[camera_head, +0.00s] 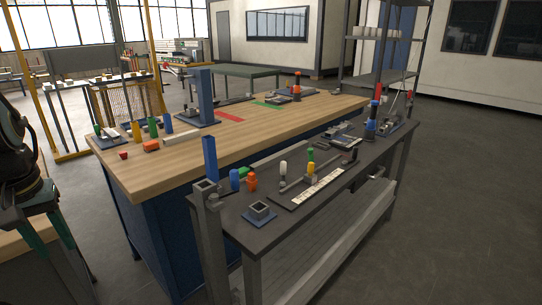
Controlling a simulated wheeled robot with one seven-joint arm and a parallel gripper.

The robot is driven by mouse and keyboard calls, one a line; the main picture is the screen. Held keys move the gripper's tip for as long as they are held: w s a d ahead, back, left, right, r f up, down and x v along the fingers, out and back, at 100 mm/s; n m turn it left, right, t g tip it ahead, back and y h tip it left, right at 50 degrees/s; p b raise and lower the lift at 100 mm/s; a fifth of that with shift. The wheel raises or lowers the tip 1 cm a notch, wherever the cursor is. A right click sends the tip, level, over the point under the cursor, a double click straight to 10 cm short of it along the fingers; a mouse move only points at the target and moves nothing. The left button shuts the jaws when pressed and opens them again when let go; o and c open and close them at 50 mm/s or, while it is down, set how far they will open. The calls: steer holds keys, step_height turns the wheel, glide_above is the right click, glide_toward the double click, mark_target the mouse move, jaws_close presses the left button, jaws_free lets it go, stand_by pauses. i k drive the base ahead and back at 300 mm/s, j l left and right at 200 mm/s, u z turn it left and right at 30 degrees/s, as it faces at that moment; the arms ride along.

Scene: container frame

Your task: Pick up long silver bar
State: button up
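A long pale silver-white bar (182,136) lies on the wooden top of the workbench (240,140), near its left end. It lies between a red-orange block (151,146) and a tall blue upright post (206,97). A thin grey bar (268,160) also shows at the back edge of the dark side table (235,212); I cannot tell which bar is the one meant. My gripper (42,228), dark with teal parts, is at the left picture edge, well apart from both bars. It is partly cut off, and its opening is unclear.
Several coloured cylinders stand along the workbench's left edge. The dark table holds a square grey socket (260,213), coloured pegs, a white marked strip (318,186) and a blue-and-red stacked post (372,120). Grey floor (460,190) is free on the right.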

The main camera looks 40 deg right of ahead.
mark_target(262, 165)
steer(key=u, duration=1.85)
steer(key=k+l+u, duration=0.25)
steer(key=k+u, duration=0.7)
steer(key=k, duration=0.15)
steer(key=k+u, duration=0.2)
steer(key=k, duration=0.45)
steer(key=k+u, duration=0.2)
steer(key=k, duration=0.45)
steer(key=k+j+u, duration=0.2)
steer(key=k, duration=0.4)
steer(key=k+z, duration=0.15)
steer(key=z, duration=0.3)
steer(key=k+l+z, duration=0.1)
steer(key=z, duration=0.35)
steer(key=k+l+z, duration=0.15)
steer(key=z, duration=0.75)
